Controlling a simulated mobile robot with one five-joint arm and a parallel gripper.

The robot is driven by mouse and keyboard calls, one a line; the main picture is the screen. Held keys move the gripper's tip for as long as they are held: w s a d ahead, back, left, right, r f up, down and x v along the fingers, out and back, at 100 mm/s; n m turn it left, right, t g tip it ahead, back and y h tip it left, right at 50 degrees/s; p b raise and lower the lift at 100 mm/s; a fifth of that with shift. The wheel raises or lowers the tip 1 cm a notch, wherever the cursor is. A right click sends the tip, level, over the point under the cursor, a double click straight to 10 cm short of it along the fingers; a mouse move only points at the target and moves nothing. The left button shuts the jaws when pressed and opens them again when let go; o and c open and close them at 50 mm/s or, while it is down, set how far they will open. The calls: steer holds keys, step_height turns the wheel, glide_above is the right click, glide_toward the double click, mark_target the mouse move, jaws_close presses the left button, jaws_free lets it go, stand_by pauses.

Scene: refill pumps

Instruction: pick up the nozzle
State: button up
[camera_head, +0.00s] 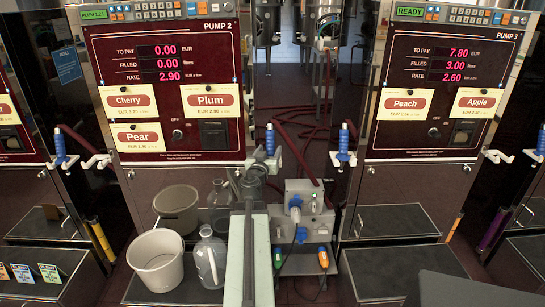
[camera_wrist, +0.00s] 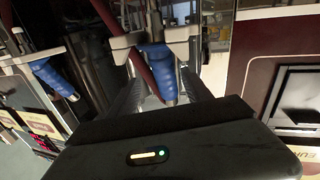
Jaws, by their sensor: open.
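Blue nozzles hang in white holders beside the pumps. One nozzle (camera_head: 270,139) hangs at the right side of Pump 2 (camera_head: 165,75). My gripper (camera_head: 262,168) is just below and in front of it, partly covering its lower part and holder. In the wrist view, a blue nozzle (camera_wrist: 157,70) stands in its white holder, between the two dark fingers of my gripper (camera_wrist: 160,90). The fingers are apart, and no grip on the nozzle shows. Another blue nozzle (camera_wrist: 54,78) is to the left in that view.
A white bucket (camera_head: 156,264), a grey bucket (camera_head: 176,212) and a clear jug (camera_head: 208,264) stand left of my arm. A grey device (camera_head: 302,200) with coloured connectors stands to the right. A dark red hose (camera_head: 297,155) passes close by. Pump 3 (camera_head: 440,85) is farther right.

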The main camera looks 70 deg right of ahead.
mark_target(269, 146)
steer(key=d, duration=0.2)
steer(key=w+d, duration=0.1)
steer(key=d, duration=0.1)
steer(key=shift+d, duration=0.35)
steer(key=shift+w+a, duration=0.15)
steer(key=shift+c, duration=0.6)
jaws_close()
steer(key=shift+r, duration=0.1)
